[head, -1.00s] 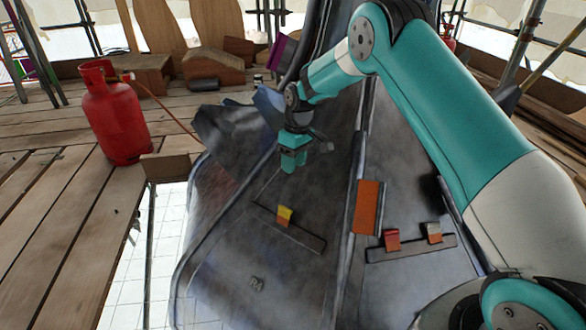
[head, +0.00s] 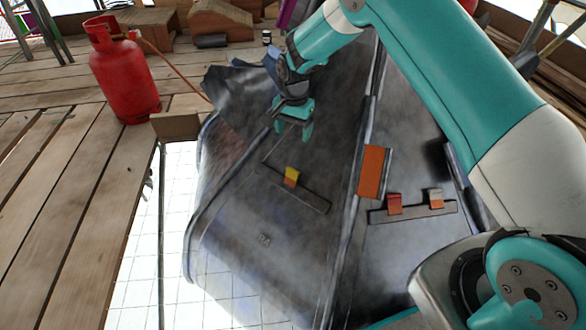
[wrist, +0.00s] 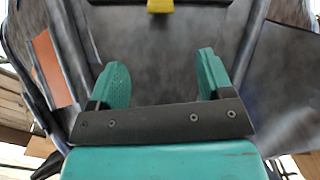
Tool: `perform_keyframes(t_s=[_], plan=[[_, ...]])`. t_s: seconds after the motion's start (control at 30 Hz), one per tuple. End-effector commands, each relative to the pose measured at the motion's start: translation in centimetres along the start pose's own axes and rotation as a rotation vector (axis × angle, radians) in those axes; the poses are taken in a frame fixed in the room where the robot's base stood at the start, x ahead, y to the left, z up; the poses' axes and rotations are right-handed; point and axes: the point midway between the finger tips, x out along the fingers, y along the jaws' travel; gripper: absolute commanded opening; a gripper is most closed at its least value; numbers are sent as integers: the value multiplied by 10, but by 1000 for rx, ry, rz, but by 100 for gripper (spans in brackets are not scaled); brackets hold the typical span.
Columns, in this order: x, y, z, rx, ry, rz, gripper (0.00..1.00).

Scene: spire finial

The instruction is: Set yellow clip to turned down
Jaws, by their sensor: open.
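The yellow clip (head: 291,176) sits on a dark strip (head: 312,199) on the grey sheet-metal face in the head view. Its upper part is yellow and its lower part is orange. In the wrist view the yellow clip (wrist: 160,5) shows at the top edge, partly cut off, beyond my fingers. My gripper (head: 293,131) is open and empty, above the clip in the head view and apart from it. In the wrist view my gripper (wrist: 164,80) has both teal fingers spread, with bare grey metal between them.
A red clip (head: 394,203) and a grey-and-orange clip (head: 436,198) sit on another strip to the right. An orange plate (head: 373,172) lies beside a raised seam. A red gas bottle (head: 124,75) stands on the planks at left.

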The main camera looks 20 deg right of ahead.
Motion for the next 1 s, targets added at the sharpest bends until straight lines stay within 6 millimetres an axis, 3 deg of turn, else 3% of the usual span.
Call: perform_keyframes(t_s=[0.13, 0.37, 0.8, 1.0], plan=[[-1, -1, 2, 152, 19, 2, 73], [20, -1, 3, 195, 22, 5, 73], [119, 0, 0, 192, 21, 4, 73], [155, 0, -1, 192, 22, 3, 73]])
